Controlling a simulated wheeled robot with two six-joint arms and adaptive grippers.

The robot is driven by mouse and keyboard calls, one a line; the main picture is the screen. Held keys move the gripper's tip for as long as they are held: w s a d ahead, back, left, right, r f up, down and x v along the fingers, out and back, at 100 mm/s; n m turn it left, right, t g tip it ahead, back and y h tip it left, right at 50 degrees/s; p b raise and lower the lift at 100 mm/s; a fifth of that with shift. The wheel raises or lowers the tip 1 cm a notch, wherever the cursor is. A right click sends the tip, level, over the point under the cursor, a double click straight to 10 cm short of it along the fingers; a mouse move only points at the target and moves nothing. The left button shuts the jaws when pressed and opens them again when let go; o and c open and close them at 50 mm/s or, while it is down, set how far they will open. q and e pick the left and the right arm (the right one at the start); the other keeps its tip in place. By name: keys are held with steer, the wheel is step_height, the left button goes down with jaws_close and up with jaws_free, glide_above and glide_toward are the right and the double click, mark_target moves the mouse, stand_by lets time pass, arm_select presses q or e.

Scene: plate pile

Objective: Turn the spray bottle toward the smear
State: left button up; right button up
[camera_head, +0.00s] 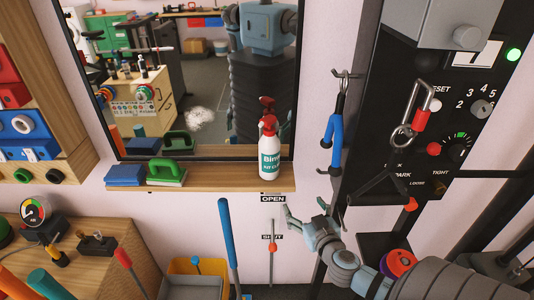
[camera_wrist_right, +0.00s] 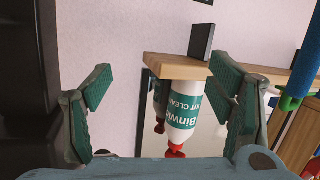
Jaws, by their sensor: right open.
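The white spray bottle (camera_head: 269,158) with a teal label and red spray head stands upright at the right end of a wooden shelf below a mirror. I cannot tell clearly where its nozzle points. The smear (camera_head: 200,116) is a whitish cloudy patch on the mirror, left of and above the bottle. My right gripper (camera_head: 312,214) is open and empty, below and right of the bottle, apart from it. In the right wrist view the bottle (camera_wrist_right: 184,112) appears upside down beyond the open fingers (camera_wrist_right: 160,88). My left gripper is out of view.
The shelf (camera_head: 225,180) also holds a blue sponge (camera_head: 126,174) and a green-handled scrubber (camera_head: 166,173) at its left. The mirror (camera_head: 225,75) reflects the room and my body.

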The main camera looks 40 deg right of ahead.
mark_target(273, 159)
steer(key=w+a+r+t+y, duration=0.1)
steer(key=w+a+r+t, duration=0.15)
steer(key=r, duration=0.75)
steer(key=shift+t, duration=0.45)
steer(key=p+x, duration=0.1)
steer(key=x, duration=0.3)
steer(key=a+p+x, duration=0.1)
steer(key=x, duration=0.3)
steer(key=p+x, duration=0.1)
steer(key=x, duration=0.4)
steer(key=shift+w+a+r, duration=0.15)
steer(key=shift+w, duration=0.45)
jaws_close()
